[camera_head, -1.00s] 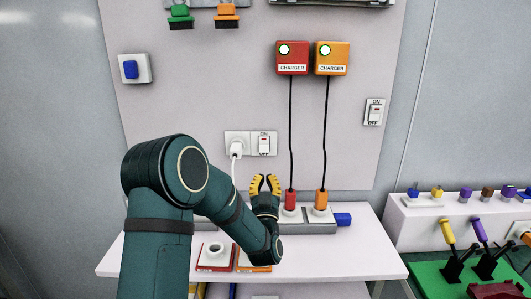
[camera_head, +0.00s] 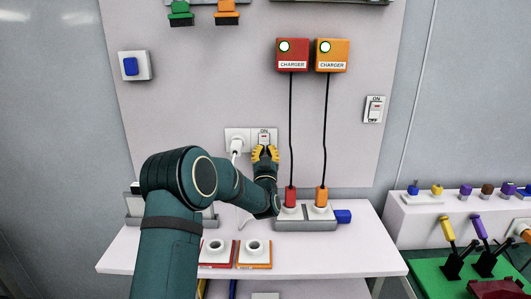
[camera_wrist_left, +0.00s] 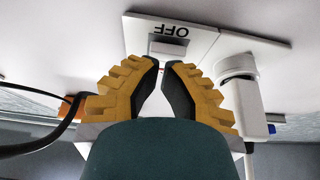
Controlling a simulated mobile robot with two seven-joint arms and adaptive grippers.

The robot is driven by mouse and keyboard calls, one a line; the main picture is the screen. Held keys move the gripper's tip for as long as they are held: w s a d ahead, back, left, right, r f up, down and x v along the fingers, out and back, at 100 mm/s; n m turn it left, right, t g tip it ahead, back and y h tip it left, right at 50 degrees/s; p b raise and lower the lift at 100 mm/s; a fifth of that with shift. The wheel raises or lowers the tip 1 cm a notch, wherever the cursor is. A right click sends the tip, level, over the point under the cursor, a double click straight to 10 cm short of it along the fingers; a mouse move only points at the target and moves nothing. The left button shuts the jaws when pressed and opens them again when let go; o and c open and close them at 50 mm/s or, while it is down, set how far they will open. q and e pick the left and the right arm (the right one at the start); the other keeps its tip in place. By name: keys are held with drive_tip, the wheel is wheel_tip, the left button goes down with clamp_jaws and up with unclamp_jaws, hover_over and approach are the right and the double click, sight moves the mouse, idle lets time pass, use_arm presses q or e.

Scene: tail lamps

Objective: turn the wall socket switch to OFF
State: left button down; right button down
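The wall socket plate (camera_head: 237,133) is on the panel above the table. Its switch (camera_head: 264,138) is at the plate's right, with ON lettered above; the lower part is hidden by my gripper. A white plug (camera_head: 236,146) sits in the socket at the left. My left gripper (camera_head: 265,149) is just below and in front of the switch, with its yellow fingers a little apart and nothing between them. The left wrist view, upside down, shows the OFF lettering and the grey rocker (camera_wrist_left: 167,48) just beyond the fingertips. Contact cannot be told. My right gripper is not in view.
A red charger (camera_head: 292,55) and an orange charger (camera_head: 332,56) hang at right, their black cables running to a grey power strip (camera_head: 305,225) on the table. Another ON/OFF switch (camera_head: 374,109) is farther right. A blue button (camera_head: 131,66) is at left.

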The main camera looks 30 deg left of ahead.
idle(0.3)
use_arm(q)
drive_tip(key=shift+w+a+f+t, duration=0.4)
drive_tip(key=shift+w+f+t, duration=0.2)
drive_tip(key=shift+w+f, duration=0.2)
drive_tip(key=shift+s+r, duration=0.1)
drive_tip(key=shift+y, duration=0.3)
idle(0.6)
